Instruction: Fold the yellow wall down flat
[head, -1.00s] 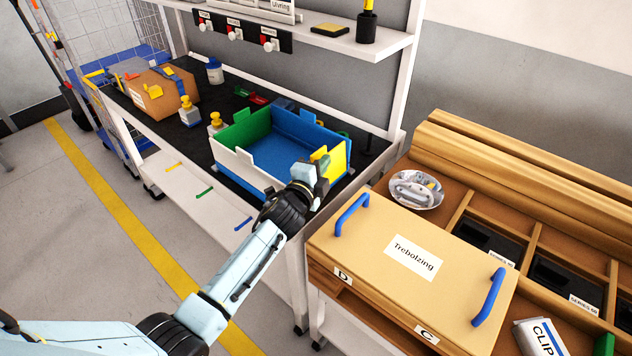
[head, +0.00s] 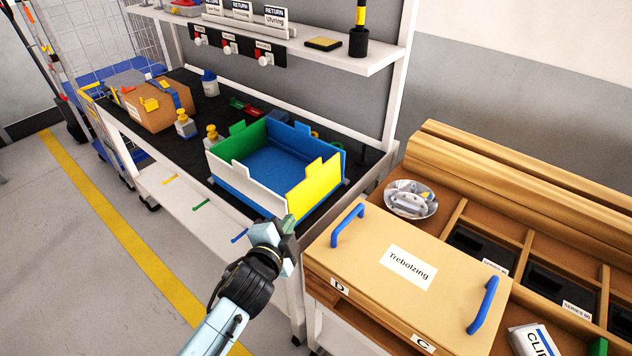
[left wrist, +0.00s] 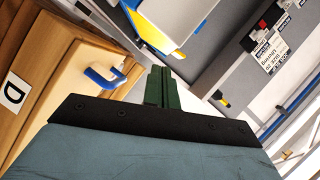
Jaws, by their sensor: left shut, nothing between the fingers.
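The yellow wall (head: 314,190) stands upright on the right side of the open box, between the white front wall (head: 243,187) and the blue back wall (head: 300,142). A green wall (head: 246,143) stands on the far left side. The box floor (head: 272,165) is blue. My left gripper (head: 287,227) is shut and empty, in front of the table edge, below and apart from the yellow wall. In the left wrist view its green fingers (left wrist: 162,88) are together, and the yellow wall (left wrist: 152,36) shows partly beyond them. My right gripper is not in view.
A wooden case (head: 405,268) with blue handles stands close to the right of my left gripper. A metal bowl (head: 411,199) sits behind it. Bottles (head: 185,124) and a cardboard box (head: 160,103) stand left of the box. A shelf (head: 330,58) hangs above the table.

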